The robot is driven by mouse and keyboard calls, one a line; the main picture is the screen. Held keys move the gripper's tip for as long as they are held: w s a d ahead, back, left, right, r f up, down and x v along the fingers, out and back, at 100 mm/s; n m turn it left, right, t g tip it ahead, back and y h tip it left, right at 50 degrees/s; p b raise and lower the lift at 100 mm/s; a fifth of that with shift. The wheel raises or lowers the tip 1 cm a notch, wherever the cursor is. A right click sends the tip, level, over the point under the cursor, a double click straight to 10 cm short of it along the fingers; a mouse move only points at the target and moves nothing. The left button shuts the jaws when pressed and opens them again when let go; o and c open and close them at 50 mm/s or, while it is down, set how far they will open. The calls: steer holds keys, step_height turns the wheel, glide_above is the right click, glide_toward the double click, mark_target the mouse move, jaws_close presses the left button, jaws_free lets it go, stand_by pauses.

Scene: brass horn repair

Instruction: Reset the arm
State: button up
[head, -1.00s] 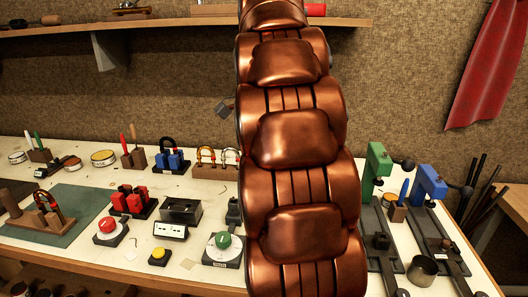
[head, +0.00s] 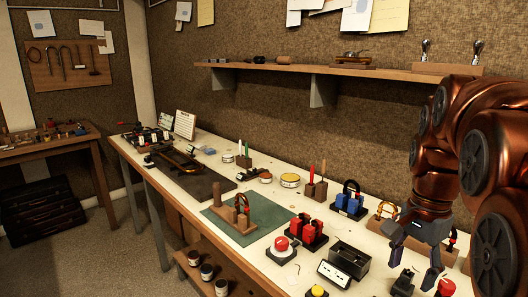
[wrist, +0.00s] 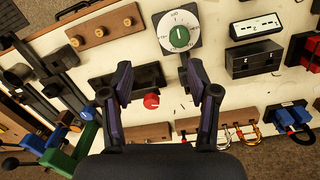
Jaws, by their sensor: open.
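My gripper (head: 415,264) hangs from the copper-coloured arm at the right of the head view, fingers pointing down over the right part of the white workbench (head: 225,185). In the wrist view my gripper (wrist: 158,84) has its two dark fingers spread wide apart, with nothing between them held. A red knob (wrist: 151,101) on a dark base shows between and below the fingers. A white dial with a green knob (wrist: 179,37) lies beyond the fingertips. The arm is bent and hides part of the bench's right end in the head view.
A shelf (head: 300,73) runs along the wall behind the bench. Red blocks (head: 306,232), blue blocks (head: 349,200), a dark open box (head: 350,258) and a green mat (head: 262,232) crowd the bench. The floor (head: 100,245) at left is clear near the bench.

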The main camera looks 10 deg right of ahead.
steer(key=s+a+f+n+p, duration=0.2)
steer(key=s+a+f+n, duration=0.2)
steer(key=s+a+n, duration=0.3)
steer(key=s+a+f+n+g+p, duration=0.1)
steer(key=s+a+f+n+p, duration=0.1)
steer(key=s+a+f+n, duration=0.3)
steer(key=s+a+n, duration=0.2)
steer(key=s, duration=0.1)
steer(key=shift+s+a+f, duration=0.2)
steer(key=shift+a, duration=0.1)
